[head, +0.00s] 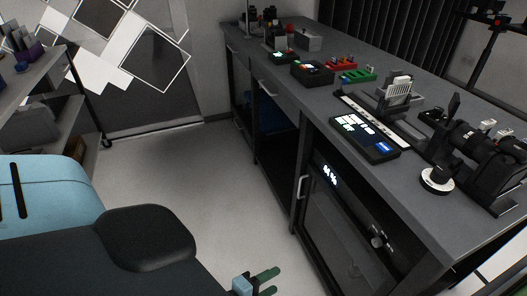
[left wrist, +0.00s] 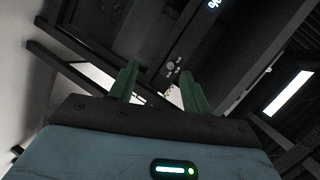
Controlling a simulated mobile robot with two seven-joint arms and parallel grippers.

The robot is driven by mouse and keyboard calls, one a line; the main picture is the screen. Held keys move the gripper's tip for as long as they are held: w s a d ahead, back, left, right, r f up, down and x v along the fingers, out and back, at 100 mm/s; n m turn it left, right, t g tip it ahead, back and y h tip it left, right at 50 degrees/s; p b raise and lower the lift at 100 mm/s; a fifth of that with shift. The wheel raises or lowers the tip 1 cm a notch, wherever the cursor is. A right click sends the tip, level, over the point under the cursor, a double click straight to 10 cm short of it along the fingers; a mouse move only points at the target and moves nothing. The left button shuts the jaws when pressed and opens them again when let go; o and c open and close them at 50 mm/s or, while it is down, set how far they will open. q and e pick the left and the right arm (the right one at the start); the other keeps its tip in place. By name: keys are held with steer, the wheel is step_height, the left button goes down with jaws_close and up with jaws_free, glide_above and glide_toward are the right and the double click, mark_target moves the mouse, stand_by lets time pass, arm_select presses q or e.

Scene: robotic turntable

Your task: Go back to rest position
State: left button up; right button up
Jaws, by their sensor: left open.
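My left gripper (head: 272,281) shows at the bottom edge of the head view, low in front of the bench, with green fingers apart and nothing between them. In the left wrist view its two green fingers (left wrist: 159,78) stand spread and empty, with the dark bench front beyond them. My right gripper is in neither view.
A long dark bench (head: 405,180) runs along the right. On it are a black control panel (head: 365,130), a camera-like device (head: 465,140), a round white-topped dial (head: 437,180) and red and green racks. Shelves (head: 60,110) stand at the left. The floor (head: 165,170) between is clear.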

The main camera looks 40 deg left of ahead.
arm_select(q)
steer(key=shift+s, duration=0.1)
stand_by(0.5)
steer(key=s+d+f+n+g, duration=0.3)
steer(key=s+n, duration=0.4)
steer(key=s, duration=0.6)
steer(key=s+f+n+g, duration=0.2)
steer(key=s+n+g, duration=0.2)
steer(key=s+n, duration=0.55)
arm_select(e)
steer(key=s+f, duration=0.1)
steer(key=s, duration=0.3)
arm_select(q)
step_height(320, 180, up, 15)
steer(key=w+m+t+p, duration=0.1)
steer(key=w+m+p, duration=0.1)
steer(key=p, duration=1.2)
steer(key=shift+w+t, duration=0.35)
steer(key=shift+t, duration=0.05)
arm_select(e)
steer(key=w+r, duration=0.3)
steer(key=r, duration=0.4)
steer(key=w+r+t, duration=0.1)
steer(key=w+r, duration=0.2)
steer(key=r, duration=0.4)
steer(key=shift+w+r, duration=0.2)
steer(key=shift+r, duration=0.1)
